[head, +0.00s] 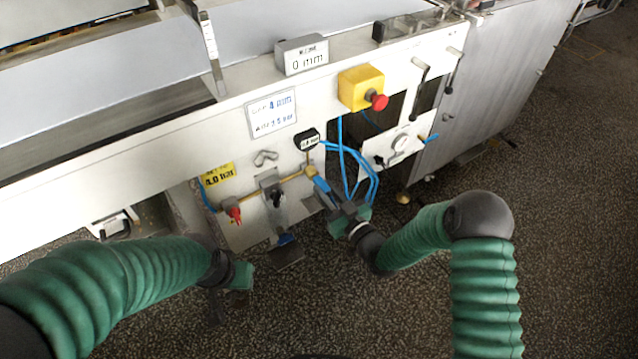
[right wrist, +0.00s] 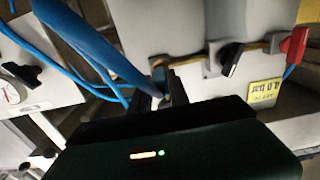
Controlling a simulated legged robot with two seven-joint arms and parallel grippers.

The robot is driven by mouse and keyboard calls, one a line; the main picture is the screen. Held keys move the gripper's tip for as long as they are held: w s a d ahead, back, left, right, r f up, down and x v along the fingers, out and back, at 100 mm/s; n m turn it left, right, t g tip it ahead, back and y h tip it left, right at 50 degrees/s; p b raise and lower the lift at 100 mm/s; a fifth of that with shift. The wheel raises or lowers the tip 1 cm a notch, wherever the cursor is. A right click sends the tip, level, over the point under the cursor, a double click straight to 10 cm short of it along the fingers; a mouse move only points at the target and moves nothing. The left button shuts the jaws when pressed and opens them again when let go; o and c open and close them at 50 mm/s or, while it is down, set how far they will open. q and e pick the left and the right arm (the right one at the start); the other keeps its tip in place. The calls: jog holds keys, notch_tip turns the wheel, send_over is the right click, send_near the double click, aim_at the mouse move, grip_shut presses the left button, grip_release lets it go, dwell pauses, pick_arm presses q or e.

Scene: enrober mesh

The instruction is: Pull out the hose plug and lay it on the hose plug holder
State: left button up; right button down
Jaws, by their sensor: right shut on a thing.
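The hose plug (head: 320,184), blue, is at the right end of the brass pipe on the white machine panel. A blue hose (right wrist: 85,38) crosses the upper left of the right wrist view. My right gripper (head: 333,205) is at the plug and shut on it; its fingers partly hide the plug. In the right wrist view its fingertips (right wrist: 163,88) meet at the blue plug, close to the pipe end. I cannot tell whether the plug is still seated. My left gripper (head: 222,300) hangs low, apart from the panel; its jaws are unclear. I cannot identify the plug holder for sure.
A red valve (head: 234,213) and a black-handled valve (head: 277,199) sit on the pipe. A yellow box with red button (head: 376,101), levers and looping blue hoses are to the right. The speckled floor in front is clear.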

jog(key=shift+d, duration=0.1)
dwell(0.3)
jog(key=shift+s+d, duration=0.1)
jog(key=shift+s, duration=0.15)
jog(key=shift+p+v, duration=0.35)
jog(key=shift+v, duration=0.55)
jog(key=shift+p+v, duration=0.4)
jog(key=shift+v, duration=1.4)
